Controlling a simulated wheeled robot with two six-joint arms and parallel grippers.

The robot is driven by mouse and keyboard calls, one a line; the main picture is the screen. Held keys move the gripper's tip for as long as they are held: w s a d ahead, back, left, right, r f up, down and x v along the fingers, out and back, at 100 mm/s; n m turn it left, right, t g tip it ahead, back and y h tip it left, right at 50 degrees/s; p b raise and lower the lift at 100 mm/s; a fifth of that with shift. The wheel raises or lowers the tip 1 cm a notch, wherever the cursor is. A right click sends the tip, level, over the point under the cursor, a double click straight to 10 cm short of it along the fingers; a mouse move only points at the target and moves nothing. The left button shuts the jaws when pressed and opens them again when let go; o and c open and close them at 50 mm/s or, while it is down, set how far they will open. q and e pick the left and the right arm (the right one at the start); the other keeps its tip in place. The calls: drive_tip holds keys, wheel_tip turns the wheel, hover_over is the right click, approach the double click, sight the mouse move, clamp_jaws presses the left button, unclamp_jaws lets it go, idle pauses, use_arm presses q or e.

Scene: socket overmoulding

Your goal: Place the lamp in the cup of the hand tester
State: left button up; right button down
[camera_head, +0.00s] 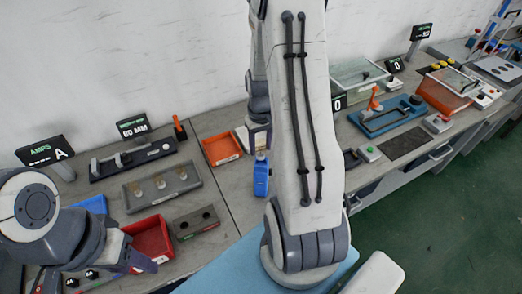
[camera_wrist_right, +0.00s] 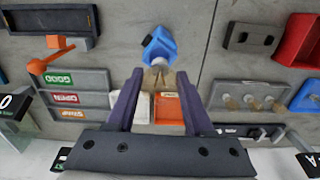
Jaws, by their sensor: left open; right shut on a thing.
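My right gripper (camera_wrist_right: 160,80) is shut on a small amber lamp (camera_wrist_right: 157,79), which shows between its fingertips in the right wrist view. The blue hand tester (camera_wrist_right: 161,43) is just beyond the fingertips, with its pale cup (camera_wrist_right: 160,61) facing the lamp. Lamp and cup overlap in this view; I cannot tell whether they touch. In the head view the right gripper (camera_head: 259,140) is partly behind my right arm, directly above the blue tester (camera_head: 261,178). My left gripper (camera_head: 97,272) is open and empty at the lower left.
A grey tray (camera_head: 134,193) holds several lamps. An orange bin (camera_head: 222,148), a red bin (camera_head: 152,240) and a grey two-hole block (camera_head: 195,223) stand around. In the right wrist view, labelled bins (camera_wrist_right: 78,97) are at the left. Bare table surrounds the tester.

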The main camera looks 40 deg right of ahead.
sight(261, 154)
wheel_tip(261, 154, down, 3)
drive_tip(key=shift+s+f+p, duration=0.1)
drive_tip(key=shift+f+p, duration=0.05)
drive_tip(key=shift+p, duration=0.4)
drive_tip(key=shift+f, duration=0.2)
drive_tip(key=shift+f, duration=0.2)
drive_tip(key=shift+c, duration=1.4)
unclamp_jaws()
drive_tip(key=shift+r, duration=0.1)
